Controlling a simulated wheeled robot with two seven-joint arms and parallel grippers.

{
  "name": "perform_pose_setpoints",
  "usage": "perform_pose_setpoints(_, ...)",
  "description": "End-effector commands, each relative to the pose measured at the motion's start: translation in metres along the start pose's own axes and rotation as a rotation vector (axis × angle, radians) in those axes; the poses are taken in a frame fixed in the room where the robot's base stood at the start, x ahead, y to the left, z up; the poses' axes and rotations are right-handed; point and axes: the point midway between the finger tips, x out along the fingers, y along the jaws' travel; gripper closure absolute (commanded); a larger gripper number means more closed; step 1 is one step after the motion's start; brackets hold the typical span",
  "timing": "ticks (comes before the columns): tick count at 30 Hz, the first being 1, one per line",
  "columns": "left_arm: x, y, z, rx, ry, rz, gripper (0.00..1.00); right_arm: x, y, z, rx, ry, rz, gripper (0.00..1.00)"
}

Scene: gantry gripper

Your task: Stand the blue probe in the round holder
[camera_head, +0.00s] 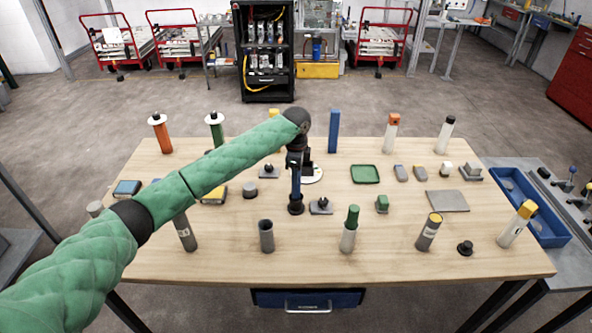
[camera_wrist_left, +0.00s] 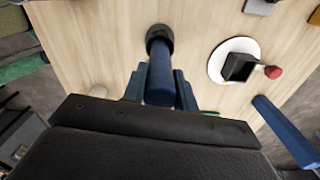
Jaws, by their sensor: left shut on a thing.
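The blue probe (camera_head: 296,184) stands about upright near the middle of the table. The black round holder (camera_head: 296,206) is at its foot. In the left wrist view the probe (camera_wrist_left: 160,82) runs down to the round holder (camera_wrist_left: 159,36), whose dark rim shows around the probe's lower end. I cannot tell how deep the probe sits in it. My left gripper (camera_head: 295,160) is above the holder and shut on the probe; in the wrist view its fingers (camera_wrist_left: 160,92) flank the shaft. The probe's upper end is hidden by the gripper. My right gripper is not in view.
A white disc with a black block (camera_head: 315,174) stands close behind the holder. A tall blue post (camera_head: 334,130) rises farther back. A small grey stand (camera_head: 321,207) is just right of the holder, and a grey tube (camera_head: 266,236) is in front.

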Motion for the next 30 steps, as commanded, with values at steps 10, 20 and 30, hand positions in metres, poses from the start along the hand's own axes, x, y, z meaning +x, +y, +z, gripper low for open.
perform_pose_setpoints(10,0.002,0.0,0.0,0.001,0.0,0.0,1.0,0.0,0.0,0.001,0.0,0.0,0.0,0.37)
perform_pose_setpoints(20,0.003,0.0,0.0,0.001,0.0,0.0,0.5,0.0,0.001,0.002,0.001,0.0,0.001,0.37)
perform_pose_setpoints(30,-0.013,-0.001,0.0,0.001,0.001,-0.002,0.5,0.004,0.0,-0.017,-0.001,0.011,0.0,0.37)
